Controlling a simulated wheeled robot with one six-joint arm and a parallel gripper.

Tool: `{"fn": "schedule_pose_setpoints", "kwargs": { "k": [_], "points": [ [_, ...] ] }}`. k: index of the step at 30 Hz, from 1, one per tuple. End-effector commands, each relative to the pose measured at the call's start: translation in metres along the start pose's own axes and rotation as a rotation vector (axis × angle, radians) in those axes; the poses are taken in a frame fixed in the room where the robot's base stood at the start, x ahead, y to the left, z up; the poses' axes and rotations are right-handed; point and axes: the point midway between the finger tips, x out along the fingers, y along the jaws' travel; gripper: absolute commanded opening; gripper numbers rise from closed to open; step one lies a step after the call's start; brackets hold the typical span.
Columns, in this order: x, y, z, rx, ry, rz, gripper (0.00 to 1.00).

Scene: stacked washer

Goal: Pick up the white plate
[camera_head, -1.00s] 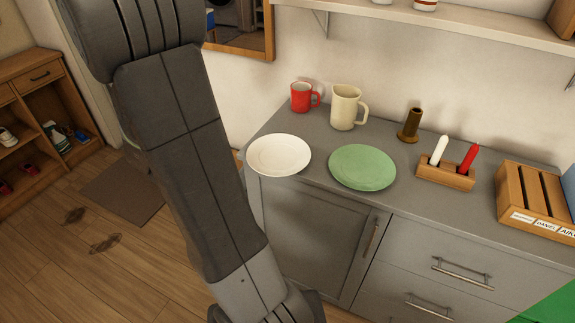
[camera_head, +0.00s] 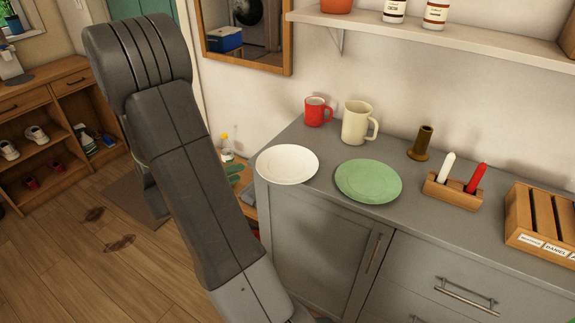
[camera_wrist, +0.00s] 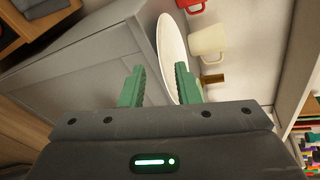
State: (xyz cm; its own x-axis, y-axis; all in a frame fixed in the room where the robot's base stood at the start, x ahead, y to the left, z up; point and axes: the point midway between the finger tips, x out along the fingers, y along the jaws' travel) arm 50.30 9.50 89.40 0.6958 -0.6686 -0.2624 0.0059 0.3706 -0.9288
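The white plate (camera_head: 288,164) lies flat at the left end of the grey counter (camera_head: 330,139), its edge close to the counter's left corner. In the wrist view the white plate (camera_wrist: 171,42) shows edge-on beyond my gripper (camera_wrist: 161,70). The gripper's two green fingers are apart, with nothing held between them. The plate's near rim appears in line with the gap and partly behind the right finger; I cannot tell whether they touch. In the head view my arm hides the gripper.
A green plate (camera_head: 368,181) lies just right of the white one. Behind them stand a red mug (camera_head: 317,111) and a cream pitcher (camera_head: 356,122). A candle holder (camera_head: 452,192) and a wooden rack (camera_head: 541,220) are further right. A wall shelf (camera_head: 430,34) runs above.

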Motion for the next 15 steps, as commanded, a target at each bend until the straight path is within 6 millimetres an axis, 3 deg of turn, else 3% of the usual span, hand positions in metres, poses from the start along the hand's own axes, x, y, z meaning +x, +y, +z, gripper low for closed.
{"fn": "schedule_pose_setpoints", "kwargs": {
  "k": [10, 15],
  "points": [
    [0.032, -0.001, 0.0, 0.0, 0.002, -0.001, 0.29],
    [0.058, -0.001, 0.0, -0.001, 0.003, 0.0, 0.29]
  ]
}}
